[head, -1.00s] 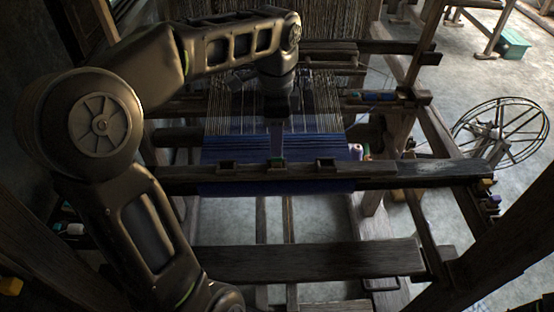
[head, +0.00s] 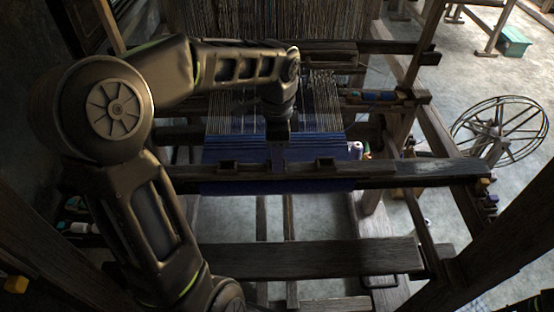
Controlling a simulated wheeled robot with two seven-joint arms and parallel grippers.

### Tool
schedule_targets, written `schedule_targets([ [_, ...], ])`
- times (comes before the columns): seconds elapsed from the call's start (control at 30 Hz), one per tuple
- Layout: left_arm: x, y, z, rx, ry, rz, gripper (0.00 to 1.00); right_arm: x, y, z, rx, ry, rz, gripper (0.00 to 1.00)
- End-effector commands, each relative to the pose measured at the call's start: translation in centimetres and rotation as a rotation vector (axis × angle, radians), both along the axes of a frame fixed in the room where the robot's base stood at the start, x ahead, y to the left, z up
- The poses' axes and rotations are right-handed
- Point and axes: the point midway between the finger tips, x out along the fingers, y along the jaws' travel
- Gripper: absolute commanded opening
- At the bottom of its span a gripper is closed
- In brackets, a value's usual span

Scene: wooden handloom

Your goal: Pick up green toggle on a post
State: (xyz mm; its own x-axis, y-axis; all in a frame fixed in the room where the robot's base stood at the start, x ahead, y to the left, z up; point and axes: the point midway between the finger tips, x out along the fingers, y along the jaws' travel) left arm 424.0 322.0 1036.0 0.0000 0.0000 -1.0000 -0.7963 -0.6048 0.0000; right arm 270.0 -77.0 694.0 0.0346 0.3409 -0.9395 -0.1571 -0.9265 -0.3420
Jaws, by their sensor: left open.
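My left gripper (head: 277,155) points down over the middle of the loom's front wooden beam (head: 420,168). Its jaws are open, but the fingertips are dark and small. The green toggle is not clearly visible; the gripper covers the middle of the beam, between two small dark square holders, the left holder (head: 229,168) and the right holder (head: 324,164). I cannot tell whether the fingers are around the toggle or touching it.
Blue cloth (head: 225,150) and pale warp threads lie behind the beam. A lower wooden plank (head: 310,258) runs across in front. A spool (head: 356,150) stands at the right of the cloth. A spoked wheel (head: 500,130) stands on the floor at right.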

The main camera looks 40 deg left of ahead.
Motion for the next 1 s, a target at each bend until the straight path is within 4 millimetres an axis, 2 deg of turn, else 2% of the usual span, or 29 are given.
schedule_targets([
  [0.37,0.00,0.00,0.05,0.000,0.000,0.000,0.42,0.00,0.01,0.00,0.000,0.000,0.000,0.36],
  [0.87,-0.01,0.01,0.05,0.000,0.000,0.000,0.01,0.01,0.00,0.01,0.000,0.000,0.000,0.36],
  [1.0,0.00,0.00,0.05,0.000,0.000,0.000,0.00,0.01,0.01,0.00,0.000,0.000,0.000,0.36],
])
